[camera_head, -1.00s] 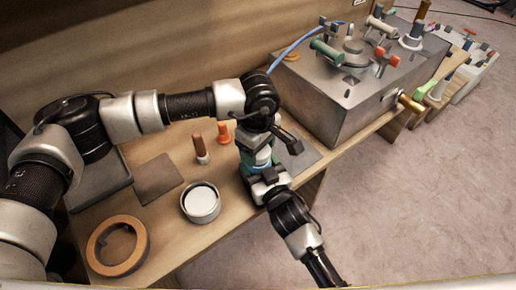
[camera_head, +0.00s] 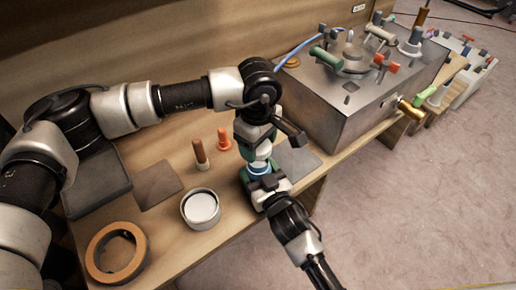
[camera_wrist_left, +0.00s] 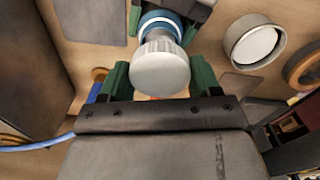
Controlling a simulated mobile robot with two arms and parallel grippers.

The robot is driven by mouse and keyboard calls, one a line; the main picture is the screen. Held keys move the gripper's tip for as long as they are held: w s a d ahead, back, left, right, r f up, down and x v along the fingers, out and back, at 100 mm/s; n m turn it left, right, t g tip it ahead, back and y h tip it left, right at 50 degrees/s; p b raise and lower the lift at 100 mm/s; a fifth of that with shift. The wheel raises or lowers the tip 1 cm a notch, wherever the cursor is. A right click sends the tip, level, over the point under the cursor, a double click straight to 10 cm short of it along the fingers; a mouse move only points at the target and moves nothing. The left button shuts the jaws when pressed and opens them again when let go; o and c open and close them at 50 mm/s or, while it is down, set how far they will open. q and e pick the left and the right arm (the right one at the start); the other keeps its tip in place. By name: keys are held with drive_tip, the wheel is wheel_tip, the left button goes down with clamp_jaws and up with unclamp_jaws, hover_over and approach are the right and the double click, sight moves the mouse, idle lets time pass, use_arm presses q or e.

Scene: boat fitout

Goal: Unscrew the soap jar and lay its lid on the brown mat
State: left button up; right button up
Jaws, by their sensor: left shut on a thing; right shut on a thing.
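The soap jar (camera_head: 259,169) is blue and upright in my right gripper (camera_head: 261,183), which is shut on it above the bench's front edge. My left gripper (camera_head: 260,144) is directly above, shut on the white lid (camera_head: 263,152). In the left wrist view the ribbed, pale lid (camera_wrist_left: 160,66) sits between the green fingers of my left gripper (camera_wrist_left: 160,80), with the blue jar (camera_wrist_left: 160,20) just beyond. I cannot tell whether lid and jar still touch. The brown mat (camera_head: 158,184) lies flat and empty on the bench at the left.
A round tin (camera_head: 201,208) and a tan ring (camera_head: 103,270) stand in front of the mat. A brown-topped peg (camera_head: 200,155) and an orange peg (camera_head: 224,140) stand behind. A grey mat (camera_head: 302,162) and a big metal box (camera_head: 345,105) are to the right.

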drive_tip(key=o, duration=1.8)
